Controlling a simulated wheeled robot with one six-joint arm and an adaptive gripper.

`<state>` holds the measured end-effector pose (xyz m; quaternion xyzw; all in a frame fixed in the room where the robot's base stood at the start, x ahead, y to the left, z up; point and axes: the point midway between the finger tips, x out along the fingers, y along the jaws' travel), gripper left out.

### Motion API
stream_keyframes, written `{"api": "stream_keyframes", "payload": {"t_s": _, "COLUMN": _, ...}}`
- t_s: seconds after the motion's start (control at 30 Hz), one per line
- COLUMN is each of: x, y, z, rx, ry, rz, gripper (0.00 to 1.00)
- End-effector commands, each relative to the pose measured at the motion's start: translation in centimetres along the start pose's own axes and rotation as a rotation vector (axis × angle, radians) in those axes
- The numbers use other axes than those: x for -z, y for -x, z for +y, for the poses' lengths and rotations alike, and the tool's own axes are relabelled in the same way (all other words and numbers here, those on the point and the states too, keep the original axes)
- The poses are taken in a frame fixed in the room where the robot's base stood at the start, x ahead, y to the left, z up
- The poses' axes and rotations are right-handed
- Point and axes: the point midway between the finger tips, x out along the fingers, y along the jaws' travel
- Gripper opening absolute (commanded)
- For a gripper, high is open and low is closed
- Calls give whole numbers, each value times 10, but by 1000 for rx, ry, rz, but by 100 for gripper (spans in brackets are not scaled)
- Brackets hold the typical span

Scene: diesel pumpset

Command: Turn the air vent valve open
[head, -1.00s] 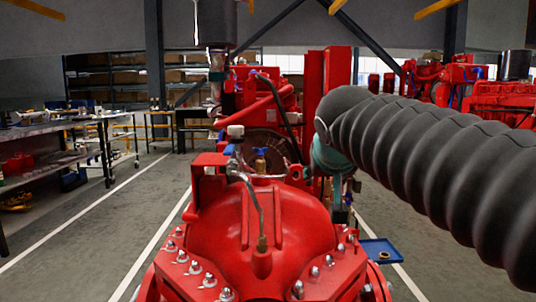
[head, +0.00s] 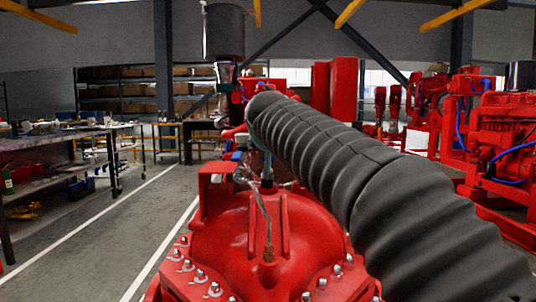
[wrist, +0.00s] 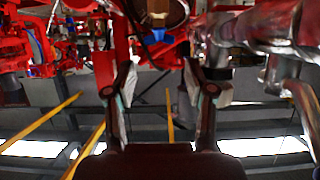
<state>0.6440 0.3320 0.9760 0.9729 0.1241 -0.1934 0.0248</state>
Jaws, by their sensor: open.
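The red pump casing (head: 310,235) fills the lower middle of the head view, with a thin metal pipe (head: 263,212) rising from its top. The brass and blue vent valve area is hidden behind my arm in the head view. In the wrist view, a small blue part (wrist: 155,37) shows below a round brownish part at the top edge; it looks like the valve's handle, but I cannot be sure. My gripper (wrist: 158,75) is open and empty, its two fingers apart. The blue part lies beyond the fingertips, roughly between them in the picture.
Shiny metal pipes (wrist: 265,30) run close on the right in the wrist view. Bolts ring the casing flange. A workbench (head: 70,140) stands at the left, with clear floor beside it. Other red machines (head: 500,140) stand at the right.

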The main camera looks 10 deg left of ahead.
Motion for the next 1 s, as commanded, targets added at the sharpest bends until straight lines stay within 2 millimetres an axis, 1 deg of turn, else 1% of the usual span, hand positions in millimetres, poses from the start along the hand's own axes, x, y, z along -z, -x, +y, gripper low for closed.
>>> {"api": "stream_keyframes", "payload": {"t_s": 0.03, "x": 0, "y": -11, "z": 1, "rx": -2, "ry": 0, "rz": -2, "gripper": 54}}
{"api": "stream_keyframes", "payload": {"t_s": 0.1, "x": 0, "y": -23, "z": 0, "rx": -1, "ry": 0, "rz": -2, "gripper": 54}}
{"api": "stream_keyframes", "payload": {"t_s": 0.2, "x": 0, "y": -39, "z": 0, "rx": -1, "ry": 0, "rz": -2, "gripper": 54}}
{"api": "stream_keyframes", "payload": {"t_s": 0.33, "x": 0, "y": -54, "z": 1, "rx": -1, "ry": 0, "rz": -1, "gripper": 54}}
{"api": "stream_keyframes", "payload": {"t_s": 0.53, "x": 0, "y": -64, "z": 1, "rx": -1, "ry": 0, "rz": 0, "gripper": 54}}
{"api": "stream_keyframes", "payload": {"t_s": 0.8, "x": 0, "y": -65, "z": 1, "rx": 0, "ry": 0, "rz": 0, "gripper": 54}}
{"api": "stream_keyframes", "payload": {"t_s": 0.87, "x": 0, "y": -65, "z": 1, "rx": 0, "ry": 0, "rz": 0, "gripper": 39}}
{"api": "stream_keyframes", "payload": {"t_s": 0.9, "x": 0, "y": -65, "z": 1, "rx": 0, "ry": 0, "rz": 0, "gripper": 29}}
{"api": "stream_keyframes", "payload": {"t_s": 0.97, "x": 0, "y": -65, "z": 0, "rx": 0, "ry": 0, "rz": 0, "gripper": 14}}
{"api": "stream_keyframes", "payload": {"t_s": 1.0, "x": 0, "y": -65, "z": 0, "rx": 0, "ry": 0, "rz": 0, "gripper": 9}}
